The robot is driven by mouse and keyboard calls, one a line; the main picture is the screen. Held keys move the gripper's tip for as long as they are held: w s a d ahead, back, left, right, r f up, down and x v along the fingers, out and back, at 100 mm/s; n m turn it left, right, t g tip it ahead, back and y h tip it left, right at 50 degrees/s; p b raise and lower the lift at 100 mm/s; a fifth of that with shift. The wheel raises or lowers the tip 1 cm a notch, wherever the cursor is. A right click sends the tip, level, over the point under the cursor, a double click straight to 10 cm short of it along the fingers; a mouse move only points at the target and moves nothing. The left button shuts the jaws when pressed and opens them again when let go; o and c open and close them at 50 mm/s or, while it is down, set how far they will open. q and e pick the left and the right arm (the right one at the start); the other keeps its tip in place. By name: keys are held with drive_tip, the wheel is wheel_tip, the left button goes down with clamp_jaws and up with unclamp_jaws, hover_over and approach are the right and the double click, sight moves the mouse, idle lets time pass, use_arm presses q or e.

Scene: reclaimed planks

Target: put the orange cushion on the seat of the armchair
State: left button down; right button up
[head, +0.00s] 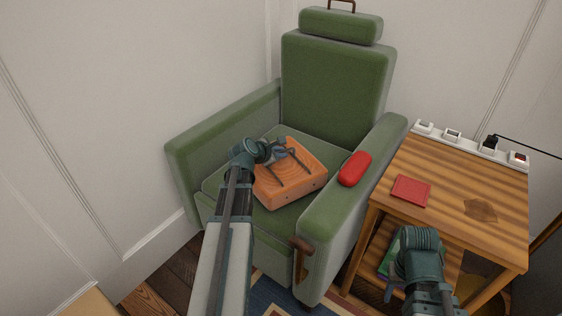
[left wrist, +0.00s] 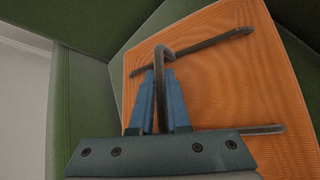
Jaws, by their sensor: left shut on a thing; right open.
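The orange cushion (head: 302,186) lies on the seat of the green armchair (head: 338,88), turned at an angle; whether its whole underside touches the seat is hidden. Dark grey bar-like straps cross its top. My left gripper (head: 281,154) is over the cushion, shut on one dark strap. In the left wrist view, the blue fingers (left wrist: 162,88) close around the strap, with the orange cushion (left wrist: 220,82) filling the right side. My right gripper (head: 391,288) is low beside the side table, open, its fingers partly hidden by its own wrist.
A wooden lever (head: 301,257) sticks out at the chair's front. Walls close in behind.

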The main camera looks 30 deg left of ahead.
use_arm(q)
drive_tip(key=shift+f, duration=0.75)
use_arm(e)
drive_tip(key=shift+f, duration=0.75)
use_arm(q)
drive_tip(key=shift+b, duration=0.3)
drive_tip(key=shift+f, duration=0.2)
drive_tip(key=c, duration=0.9)
unclamp_jaws()
drive_tip(key=shift+r, duration=0.1)
use_arm(e)
drive_tip(key=shift+f, duration=0.1)
use_arm(q)
drive_tip(key=shift+r, duration=0.1)
drive_tip(key=shift+s+r+p, duration=0.25)
drive_tip(key=shift+p, duration=0.05)
drive_tip(key=p+v, duration=0.5)
drive_tip(key=v, duration=0.5)
drive_tip(key=shift+s+r+p, duration=0.1)
drive_tip(key=shift+s+p, duration=0.05)
drive_tip(key=shift+p, duration=0.25)
drive_tip(key=shift+s+r, duration=0.2)
drive_tip(key=shift+s, duration=0.25)
use_arm(e)
wheel_tip(320, 180, up, 7)
